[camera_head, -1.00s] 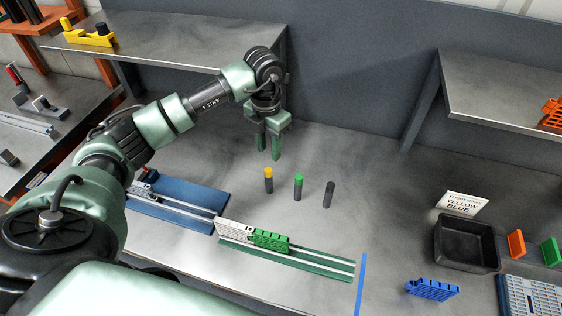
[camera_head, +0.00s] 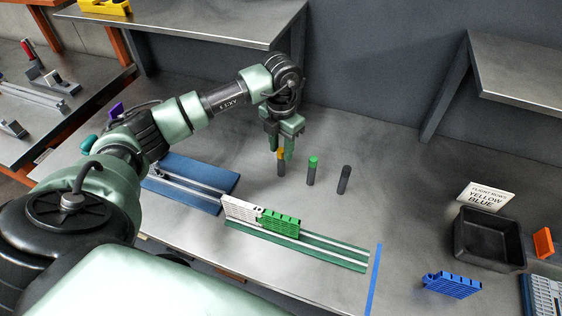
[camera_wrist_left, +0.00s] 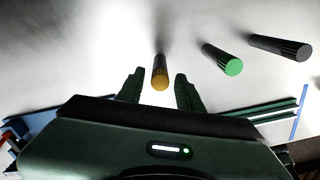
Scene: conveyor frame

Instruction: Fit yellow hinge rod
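The yellow-topped hinge rod (camera_head: 281,162) stands upright on the steel bench, its lower part dark grey. My left gripper (camera_head: 281,150) is open at the rod, its fingers pointing down. In the left wrist view the yellow rod (camera_wrist_left: 160,74) shows between the two open fingertips (camera_wrist_left: 160,88), with a gap to each side. A green-topped rod (camera_head: 312,170) and an all-dark rod (camera_head: 344,180) stand to its right. On the green rail (camera_head: 325,248) sit a white block (camera_head: 241,210) and a green block (camera_head: 280,223), end to end. My right gripper is out of view.
A blue rail plate (camera_head: 205,178) lies left of the green rail. A black bin (camera_head: 490,240) stands at right by a card (camera_head: 485,195) reading "YELLOW BLUE". A blue block (camera_head: 452,285) lies in front of the bin. A shelf (camera_head: 190,22) overhangs the back left.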

